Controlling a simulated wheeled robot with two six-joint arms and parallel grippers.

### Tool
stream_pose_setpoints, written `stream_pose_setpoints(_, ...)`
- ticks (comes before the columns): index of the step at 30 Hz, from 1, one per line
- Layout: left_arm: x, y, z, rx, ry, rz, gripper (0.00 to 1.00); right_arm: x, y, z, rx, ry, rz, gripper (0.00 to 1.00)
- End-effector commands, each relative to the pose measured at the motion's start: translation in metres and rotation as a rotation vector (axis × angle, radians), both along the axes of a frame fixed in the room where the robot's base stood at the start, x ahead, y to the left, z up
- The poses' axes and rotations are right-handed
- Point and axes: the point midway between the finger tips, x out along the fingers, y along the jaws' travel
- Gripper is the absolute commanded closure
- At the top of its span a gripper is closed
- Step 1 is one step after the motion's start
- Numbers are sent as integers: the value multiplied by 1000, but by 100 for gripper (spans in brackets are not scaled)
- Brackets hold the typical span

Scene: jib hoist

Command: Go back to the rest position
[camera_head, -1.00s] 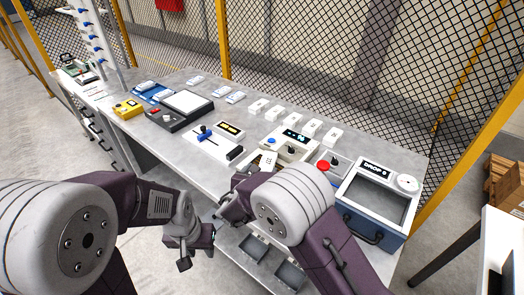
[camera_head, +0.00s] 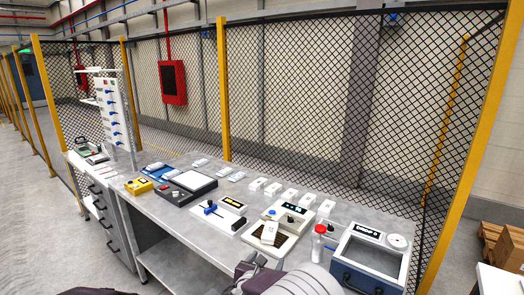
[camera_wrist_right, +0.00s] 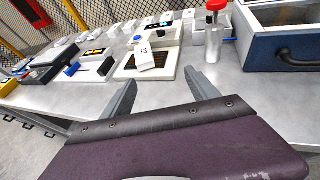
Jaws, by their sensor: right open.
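My right gripper (camera_head: 250,264) is low in the head view, in front of the bench's near edge. In the right wrist view its two grey fingers (camera_wrist_right: 160,78) stand wide apart with nothing between them. Beyond them a white labelled block (camera_wrist_right: 146,57) stands on a pale device with a dark top; the block also shows in the head view (camera_head: 270,232). A bottle with a red cap (camera_wrist_right: 214,38) stands right of the fingers, apart from them. My left gripper is out of view; only a dark piece of my arm shows at the bottom left.
The grey bench (camera_head: 185,220) carries a blue drop box (camera_head: 345,272) at the right, several white boxes along the back and a black-framed tray (camera_head: 193,182). A mesh fence (camera_head: 290,95) with yellow posts stands behind. Open floor (camera_head: 35,215) lies at the left.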

Motion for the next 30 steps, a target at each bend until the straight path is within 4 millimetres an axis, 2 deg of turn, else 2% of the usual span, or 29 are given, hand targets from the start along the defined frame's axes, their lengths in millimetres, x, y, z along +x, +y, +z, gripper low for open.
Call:
stream_pose_setpoints(6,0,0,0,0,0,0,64,12,-62,32,44,-38,-130,31)
stream_pose_setpoints(11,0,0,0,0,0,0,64,-2,-131,44,119,-27,-315,31)
stream_pose_setpoints(14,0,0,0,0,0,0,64,-28,-185,42,218,0,-494,31)
stream_pose_setpoints(16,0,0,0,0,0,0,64,-62,-225,34,339,23,-671,31)
stream_pose_setpoints(17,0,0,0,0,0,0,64,-82,-242,29,411,33,-769,31)
stream_pose_setpoints(18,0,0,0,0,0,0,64,-113,-260,19,526,43,-913,31)
stream_pose_setpoints(19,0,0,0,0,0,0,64,-139,-268,9,626,48,-1032,31)
stream_pose_setpoints(21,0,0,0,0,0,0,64,-197,-270,-14,891,39,-1324,31)
stream_pose_setpoints(23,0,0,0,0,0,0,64,-234,-254,-31,1111,10,-1555,31)
stream_pose_setpoints(24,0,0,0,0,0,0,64,-251,-239,-40,1244,-15,-1694,31)
stream_pose_setpoints(27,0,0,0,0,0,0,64,-276,-200,-57,1499,-79,-1978,31)
stream_pose_setpoints(30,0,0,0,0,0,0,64,-283,-175,-66,1650,-155,-2181,31)
